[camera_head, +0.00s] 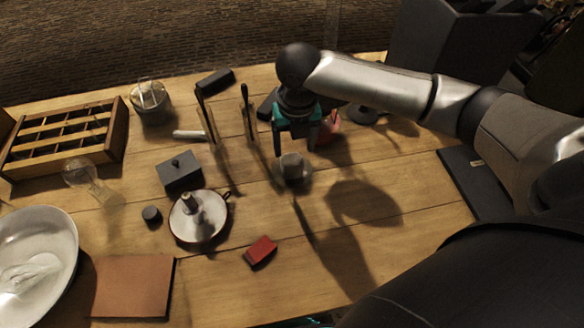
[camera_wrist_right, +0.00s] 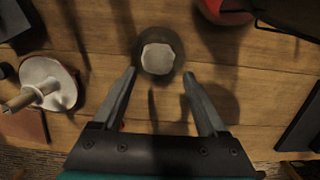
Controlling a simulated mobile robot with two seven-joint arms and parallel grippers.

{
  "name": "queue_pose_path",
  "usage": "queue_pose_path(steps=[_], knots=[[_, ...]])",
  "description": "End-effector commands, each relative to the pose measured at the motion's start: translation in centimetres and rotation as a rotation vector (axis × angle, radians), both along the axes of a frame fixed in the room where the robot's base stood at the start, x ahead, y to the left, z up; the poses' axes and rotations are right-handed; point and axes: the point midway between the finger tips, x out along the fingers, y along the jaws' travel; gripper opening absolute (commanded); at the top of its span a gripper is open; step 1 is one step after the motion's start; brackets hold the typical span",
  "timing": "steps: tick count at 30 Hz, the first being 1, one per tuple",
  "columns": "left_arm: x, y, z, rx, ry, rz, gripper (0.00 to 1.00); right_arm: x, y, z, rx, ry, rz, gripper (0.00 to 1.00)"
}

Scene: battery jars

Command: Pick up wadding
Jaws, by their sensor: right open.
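In the right wrist view the lump (camera_wrist_right: 158,58) is a pale, many-sided patch inside a darker round rim (camera_wrist_right: 160,34). My right gripper (camera_head: 297,146) points down just above it, open and empty. In the right wrist view its fingertips (camera_wrist_right: 160,75) are spread to either side of the lump's near edge, apart from it. My left gripper is not in view.
A candle holder (camera_head: 199,222), a grey box (camera_head: 179,171) and a red block (camera_head: 261,251) are nearby. The table's front right is clear.

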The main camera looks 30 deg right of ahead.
Motion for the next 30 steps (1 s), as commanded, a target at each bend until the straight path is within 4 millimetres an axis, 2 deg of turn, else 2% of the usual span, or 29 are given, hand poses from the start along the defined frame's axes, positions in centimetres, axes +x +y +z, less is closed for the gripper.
queue_pose_path(steps=[1,3,11,19,28,30], knots=[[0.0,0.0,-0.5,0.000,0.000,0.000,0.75,0.0,0.0,-1.3,0.000,0.003,0.000,0.75],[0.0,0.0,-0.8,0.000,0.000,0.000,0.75,0.2,0.0,-2.2,0.000,0.001,0.000,0.75],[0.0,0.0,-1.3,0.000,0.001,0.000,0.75,0.4,0.0,-4.0,0.000,0.001,0.000,0.75],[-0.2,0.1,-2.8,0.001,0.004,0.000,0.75,0.9,0.1,-7.9,-0.001,0.001,0.001,0.75],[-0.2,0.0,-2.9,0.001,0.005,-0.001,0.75,1.1,0.1,-8.4,0.000,-0.001,0.002,0.75],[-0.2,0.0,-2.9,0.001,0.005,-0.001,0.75,1.1,0.1,-8.4,0.000,-0.001,0.002,0.69]])
